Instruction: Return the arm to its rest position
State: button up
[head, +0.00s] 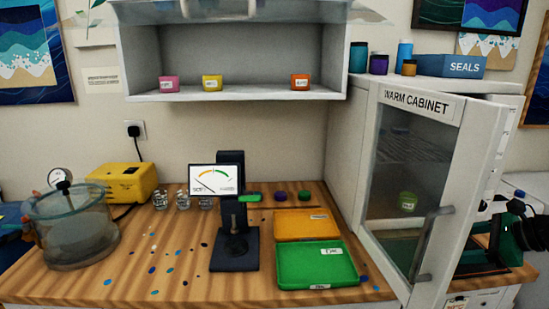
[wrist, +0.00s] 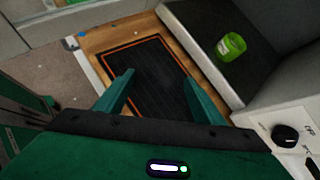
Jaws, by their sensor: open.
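My gripper (wrist: 163,95) is open in the wrist view, with its two green fingers apart and nothing between them. It hangs above a black mat (wrist: 150,72) with an orange border on the wooden counter. In the head view, part of my green arm shows at the right edge, beyond the warm cabinet (head: 418,104); the fingers cannot be made out there. A green cup (head: 407,201) shows through the cabinet's glass. In the wrist view, a green cup (wrist: 230,46) stands on a dark surface to the right of my fingers, apart from them.
A white panel with a black knob (wrist: 286,135) is close on the right in the wrist view. The cabinet door's handle (head: 430,245) juts forward. A green tray (head: 315,264), an orange tray (head: 300,224) and a black gauge stand (head: 235,248) occupy the counter's middle.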

jog(key=s+a+n+g, duration=0.1)
jog(key=s+a+f+n+h, duration=0.1)
jog(key=n, duration=0.1)
jog(key=s+f+n+g, duration=0.1)
jog(key=shift+s+a+n+g+h, duration=0.3)
jog(key=shift+a+h, duration=0.1)
jog(key=s+a+r+n+g+h, duration=0.1)
jog(key=s+n+g+h, duration=0.1)
jog(key=s+n, duration=0.5)
jog(key=s+a+r+n+g+h, duration=0.1)
jog(key=s+n, duration=0.6)
jog(key=s, duration=0.7)
jog(key=shift+s+r+g+h, duration=0.2)
jog(key=shift+r+g+h, duration=0.15)
jog(key=shift+g+h, duration=0.65)
jog(key=shift+g, duration=0.3)
jog(key=shift+w+f, duration=0.25)
jog(key=shift+w, duration=0.35)
